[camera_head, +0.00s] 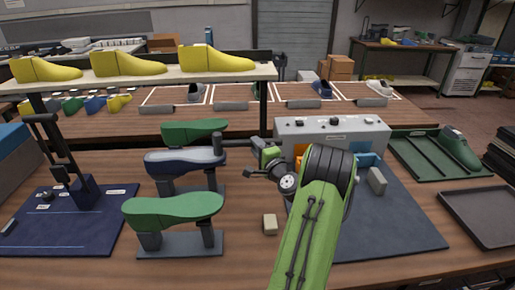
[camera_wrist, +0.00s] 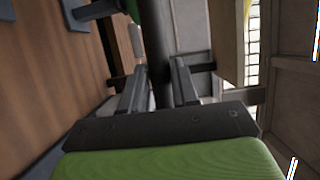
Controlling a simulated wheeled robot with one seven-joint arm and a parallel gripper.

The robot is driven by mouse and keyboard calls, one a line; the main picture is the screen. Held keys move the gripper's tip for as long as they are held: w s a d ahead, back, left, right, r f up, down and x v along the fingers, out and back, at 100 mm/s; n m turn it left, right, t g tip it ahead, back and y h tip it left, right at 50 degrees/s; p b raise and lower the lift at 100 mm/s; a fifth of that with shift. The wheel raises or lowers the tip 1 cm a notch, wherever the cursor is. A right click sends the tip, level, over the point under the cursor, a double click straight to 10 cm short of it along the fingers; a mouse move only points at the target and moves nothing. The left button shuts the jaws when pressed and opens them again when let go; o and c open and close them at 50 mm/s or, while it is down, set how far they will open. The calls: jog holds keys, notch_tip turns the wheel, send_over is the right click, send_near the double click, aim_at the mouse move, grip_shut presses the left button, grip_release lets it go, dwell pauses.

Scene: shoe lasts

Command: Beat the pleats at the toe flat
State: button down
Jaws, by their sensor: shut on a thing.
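My gripper (camera_head: 262,160) is right of the lasts, above the table, shut on a dark tool (camera_head: 235,142) that looks like a hammer. Its dark handle (camera_wrist: 155,45) runs between the two fingers in the wrist view. In the head view the tool reaches left to the right end of the middle last. That last (camera_head: 180,161) lies sole up on a stand, with a dark blue-grey upper and a pale patch near its right end. I cannot tell whether the tool touches it. The pleats are too small to make out.
Green lasts on stands stand in front (camera_head: 172,208) and behind (camera_head: 194,130). A small beige block (camera_head: 270,224) lies on the table. A grey machine box (camera_head: 333,132) stands behind my arm. A shelf with yellow lasts (camera_head: 122,63) is above, and a blue mat (camera_head: 100,235) is left.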

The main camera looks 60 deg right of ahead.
notch_tip(320, 180, up, 6)
jog(key=p, duration=0.4)
jog(key=shift+r, duration=0.2)
